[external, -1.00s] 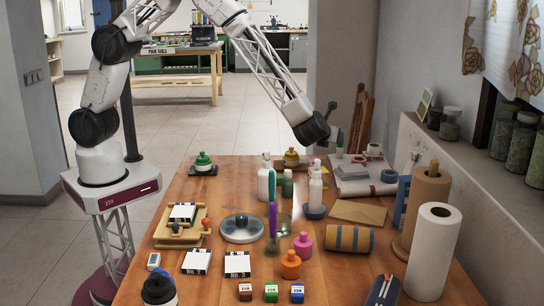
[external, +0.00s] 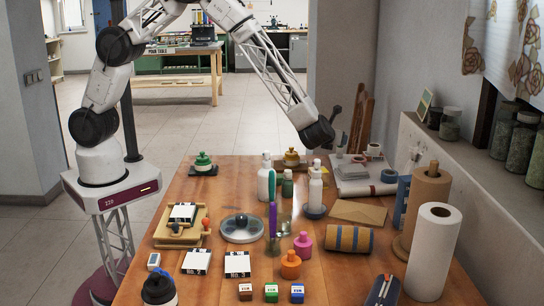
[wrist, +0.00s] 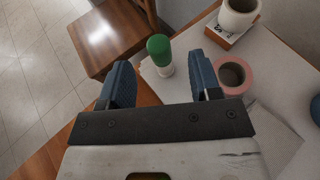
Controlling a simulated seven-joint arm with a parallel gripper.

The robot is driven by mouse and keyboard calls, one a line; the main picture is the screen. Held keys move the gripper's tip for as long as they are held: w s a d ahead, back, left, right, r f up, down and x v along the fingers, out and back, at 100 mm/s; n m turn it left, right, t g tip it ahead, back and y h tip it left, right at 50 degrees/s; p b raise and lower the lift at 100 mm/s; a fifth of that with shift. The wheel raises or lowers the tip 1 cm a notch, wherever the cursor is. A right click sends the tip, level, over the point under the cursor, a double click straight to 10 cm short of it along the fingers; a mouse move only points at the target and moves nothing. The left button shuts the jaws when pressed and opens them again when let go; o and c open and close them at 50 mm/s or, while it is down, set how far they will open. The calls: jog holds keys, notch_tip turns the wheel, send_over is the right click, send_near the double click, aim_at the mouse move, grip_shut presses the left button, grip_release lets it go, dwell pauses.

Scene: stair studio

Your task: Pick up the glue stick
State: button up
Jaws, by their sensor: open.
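The glue stick, a white tube with a green cap (wrist: 159,54), stands upright on a white surface in the wrist view. My gripper (wrist: 161,70) is open, with its two blue pads on either side of the picture.
In the wrist view, a pink ring-shaped roll (wrist: 234,75) lies close to the right pad, and a white cup (wrist: 238,15) stands beyond it. A wooden chair (wrist: 115,38) is at upper left. In the external view, bottles (external: 316,185) stand nearer on the table.

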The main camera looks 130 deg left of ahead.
aim_at(340, 148)
jog(key=shift+x, duration=2.6)
jog(key=shift+c, duration=0.3)
jog(key=c, duration=0.9)
